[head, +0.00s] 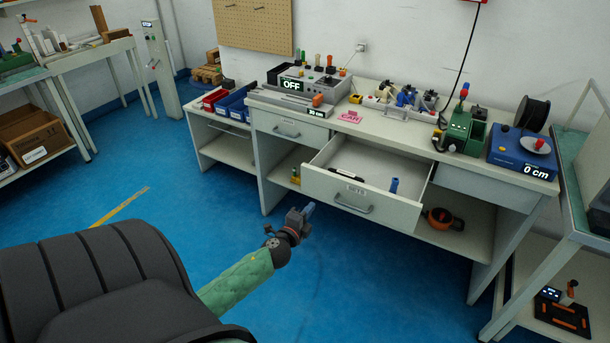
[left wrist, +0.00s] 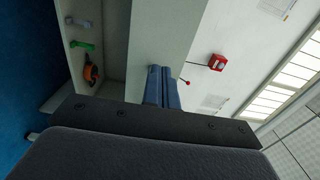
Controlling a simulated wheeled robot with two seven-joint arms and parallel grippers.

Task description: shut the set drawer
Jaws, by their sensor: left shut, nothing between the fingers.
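The set drawer (head: 350,203) is pulled out from the middle of the workbench in the head view. It has a grey front with a bar handle (head: 353,208), and a black marker-like item and a blue item lie or stand inside it. My left gripper (head: 306,211) is shut and empty, low in front of the bench and to the left of the drawer front, apart from the handle. In the left wrist view its blue fingers (left wrist: 162,86) are together against a pale surface that I cannot name for sure. My right gripper is not in view.
The workbench top (head: 378,127) carries a grey box marked OFF, a green device and a blue unit marked 0 cm (head: 523,152). A closed drawer (head: 291,127) is at left. An orange item (head: 441,218) sits on the shelf below. The blue floor in front is clear.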

